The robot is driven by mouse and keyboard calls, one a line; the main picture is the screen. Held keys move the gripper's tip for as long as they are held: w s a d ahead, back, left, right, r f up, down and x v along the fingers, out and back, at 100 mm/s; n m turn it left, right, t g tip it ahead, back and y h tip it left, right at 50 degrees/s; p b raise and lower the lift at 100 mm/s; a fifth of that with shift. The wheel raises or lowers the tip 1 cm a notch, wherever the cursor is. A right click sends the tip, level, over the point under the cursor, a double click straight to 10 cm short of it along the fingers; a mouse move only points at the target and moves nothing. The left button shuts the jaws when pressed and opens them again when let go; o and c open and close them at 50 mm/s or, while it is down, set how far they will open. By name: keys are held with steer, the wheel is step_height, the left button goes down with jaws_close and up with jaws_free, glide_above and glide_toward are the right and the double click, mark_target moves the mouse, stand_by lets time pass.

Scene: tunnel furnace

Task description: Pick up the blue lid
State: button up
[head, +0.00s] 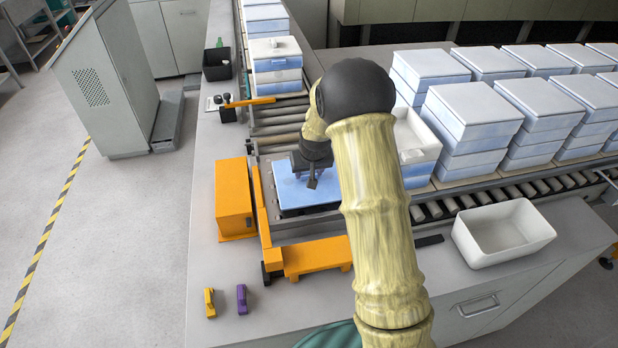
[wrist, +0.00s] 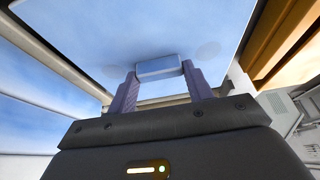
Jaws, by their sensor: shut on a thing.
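The blue lid (head: 298,192) is a flat square in the head view, at the corner of the conveyor beside the orange fixture. In the wrist view the lid (wrist: 120,40) fills the upper middle, with a small block-shaped handle (wrist: 158,68). My gripper (head: 311,180) is above the lid. In the wrist view my gripper (wrist: 160,82) has its two purple fingers on either side of the handle, shut on it. Whether the lid is lifted clear of what is under it cannot be told.
An orange box (head: 235,198) and an orange bar (head: 317,257) border the lid's spot. Stacks of white-blue boxes (head: 472,112) stand on the conveyor at right. A white bin (head: 503,234), a yellow clip (head: 209,302) and a purple clip (head: 241,299) lie on the counter.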

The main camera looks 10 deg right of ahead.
mark_target(309, 174)
step_height(309, 174, up, 8)
steer(key=shift+b, duration=0.6)
